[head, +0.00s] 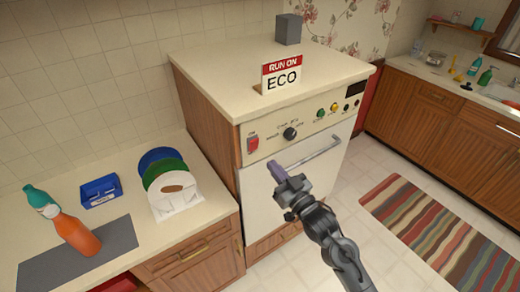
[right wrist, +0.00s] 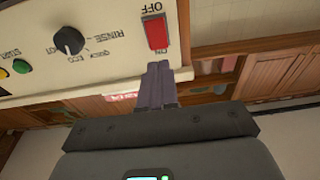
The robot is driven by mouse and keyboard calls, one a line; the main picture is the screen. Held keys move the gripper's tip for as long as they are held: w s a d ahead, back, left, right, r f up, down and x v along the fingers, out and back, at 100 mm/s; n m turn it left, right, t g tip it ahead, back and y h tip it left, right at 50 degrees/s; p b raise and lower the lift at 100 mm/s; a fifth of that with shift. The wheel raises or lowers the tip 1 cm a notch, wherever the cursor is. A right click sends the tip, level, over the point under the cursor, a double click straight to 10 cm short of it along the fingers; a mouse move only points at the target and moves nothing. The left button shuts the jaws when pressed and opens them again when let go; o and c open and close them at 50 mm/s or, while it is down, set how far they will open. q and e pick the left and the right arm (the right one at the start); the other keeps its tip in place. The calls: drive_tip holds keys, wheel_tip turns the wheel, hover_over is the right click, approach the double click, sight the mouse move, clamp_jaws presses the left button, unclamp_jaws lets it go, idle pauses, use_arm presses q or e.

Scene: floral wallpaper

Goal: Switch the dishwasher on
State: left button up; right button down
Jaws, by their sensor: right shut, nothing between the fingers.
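The dishwasher (head: 262,185) has a white door with a bar handle (head: 308,152). Its cream panel carries a red switch (head: 253,143), a black dial (head: 290,133) and several small buttons (head: 321,114). A sign (head: 281,75) on top reads "RUN ON ECO". My right gripper (head: 274,168) is shut and empty in front of the dishwasher. In the upside-down right wrist view, its fingertips (right wrist: 159,67) are close to the ON end of the red switch (right wrist: 155,32); contact cannot be told. The dial (right wrist: 68,40) shows there too; its exact setting is unclear. My left gripper is out of view.
The left counter holds a plate rack (head: 178,205) with plates, a blue box (head: 100,190) and an orange bottle (head: 77,234). A grey block (head: 288,29) stands on the dishwasher top. A striped rug (head: 435,225) and open floor lie at right.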

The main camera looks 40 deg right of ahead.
sight(254, 144)
drive_tip(key=w, duration=0.2)
drive_tip(key=w+r, duration=0.1)
drive_tip(key=w, duration=0.3)
drive_tip(key=shift+w+d+r+p, duration=0.15)
drive_tip(key=shift+w+d+p, duration=0.15)
drive_tip(key=shift+p, duration=0.1)
drive_tip(key=shift+w, duration=0.55)
